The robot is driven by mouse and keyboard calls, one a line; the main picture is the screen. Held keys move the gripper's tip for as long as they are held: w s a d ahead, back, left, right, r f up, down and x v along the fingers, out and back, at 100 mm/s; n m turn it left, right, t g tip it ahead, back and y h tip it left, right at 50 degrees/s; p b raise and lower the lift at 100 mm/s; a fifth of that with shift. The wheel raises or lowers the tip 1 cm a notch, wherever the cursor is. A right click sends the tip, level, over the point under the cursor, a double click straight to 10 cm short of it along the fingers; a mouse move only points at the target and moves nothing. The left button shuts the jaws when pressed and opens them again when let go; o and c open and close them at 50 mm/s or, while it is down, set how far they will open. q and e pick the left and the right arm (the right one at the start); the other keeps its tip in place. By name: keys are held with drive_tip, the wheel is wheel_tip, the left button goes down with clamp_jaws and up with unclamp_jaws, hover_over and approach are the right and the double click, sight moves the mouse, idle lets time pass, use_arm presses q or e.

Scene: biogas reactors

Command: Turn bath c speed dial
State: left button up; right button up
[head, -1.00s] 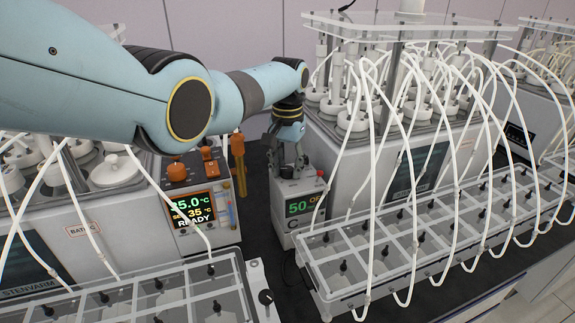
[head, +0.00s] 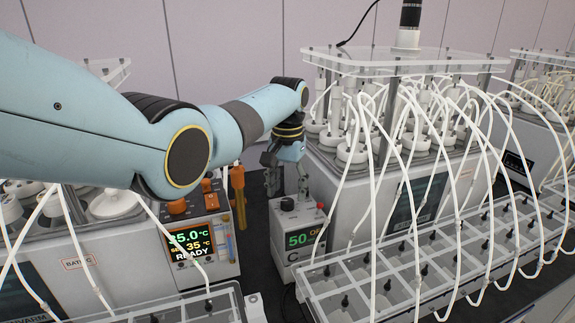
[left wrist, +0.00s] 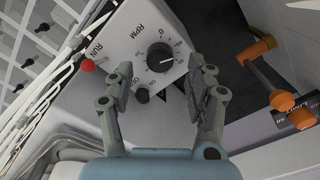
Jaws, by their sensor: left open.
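The bath C control box (head: 301,246) is a light grey unit with a green "50" display and a letter C, between the two baths. Its black speed dial (left wrist: 160,57) shows in the left wrist view, beside a "0" mark and an RPM label; in the head view the dial (head: 287,204) is on the box's top. My left gripper (head: 287,186) is open and empty above the box. In the left wrist view its fingers (left wrist: 166,84) stand apart, either side of the dial's line and short of it. I see no contact. My right gripper is not in view.
A red-tipped RUN switch (left wrist: 88,66) and a smaller black knob (left wrist: 142,96) sit near the dial. An orange-handled part (head: 238,185) stands left of the box. White tubes (head: 372,170) hang close on the right, over a clear-topped rack (head: 330,285).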

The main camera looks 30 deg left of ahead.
sight(287, 201)
use_arm(q)
wheel_tip(287, 201, up, 9)
idle(0.8)
